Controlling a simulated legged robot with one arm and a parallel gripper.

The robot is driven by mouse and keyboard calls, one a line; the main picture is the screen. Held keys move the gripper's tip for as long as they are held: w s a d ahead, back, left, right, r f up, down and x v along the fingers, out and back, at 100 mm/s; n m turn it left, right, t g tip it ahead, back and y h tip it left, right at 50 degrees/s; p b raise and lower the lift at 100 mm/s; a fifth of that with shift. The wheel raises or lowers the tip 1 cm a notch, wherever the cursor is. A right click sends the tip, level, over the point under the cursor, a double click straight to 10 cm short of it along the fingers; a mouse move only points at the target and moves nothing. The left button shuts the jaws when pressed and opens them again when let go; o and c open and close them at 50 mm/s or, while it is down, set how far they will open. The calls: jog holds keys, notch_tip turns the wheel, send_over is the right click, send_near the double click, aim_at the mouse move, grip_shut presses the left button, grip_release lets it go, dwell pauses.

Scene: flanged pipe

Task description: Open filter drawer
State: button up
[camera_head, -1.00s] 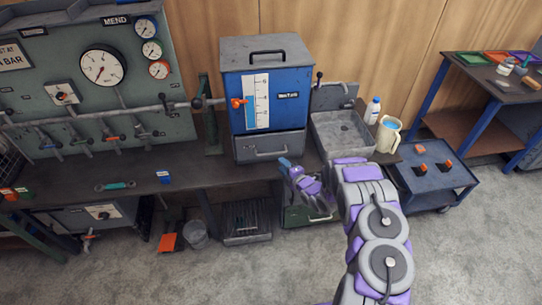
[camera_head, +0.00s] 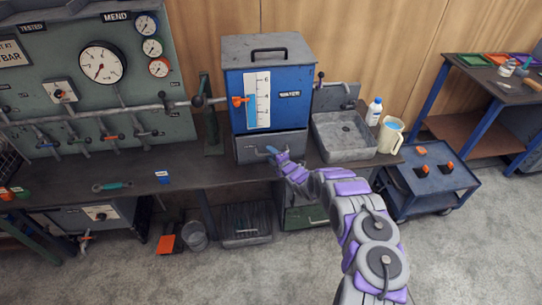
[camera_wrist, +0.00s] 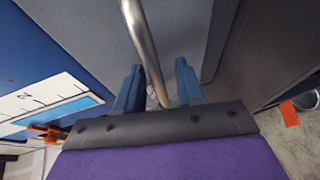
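The filter drawer (camera_head: 245,147) is a grey drawer under the blue tank (camera_head: 297,93) and looks closed. Its front (camera_wrist: 95,30) fills the upper part of the wrist view. The drawer's metal bar handle (camera_wrist: 143,45) runs down between my two blue fingers. My gripper (camera_head: 271,150) is in front of the drawer in the head view and hides part of the handle there. In the wrist view my gripper (camera_wrist: 158,66) is open, with gaps beside the handle. I cannot tell whether either finger touches it.
A grey sink (camera_head: 342,136) with a bottle (camera_head: 374,112) and a jug (camera_head: 390,136) stands right of the tank. A gauge panel (camera_head: 65,85) is at left. A wrench (camera_head: 112,187) lies on the bench (camera_head: 215,176). A blue cart (camera_head: 432,168) stands at right.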

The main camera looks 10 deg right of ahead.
jog(key=shift+w+d, duration=0.1)
jog(key=shift+d, duration=0.2)
jog(key=shift+c, duration=0.2)
jog(key=shift+a, duration=0.2)
grip_shut()
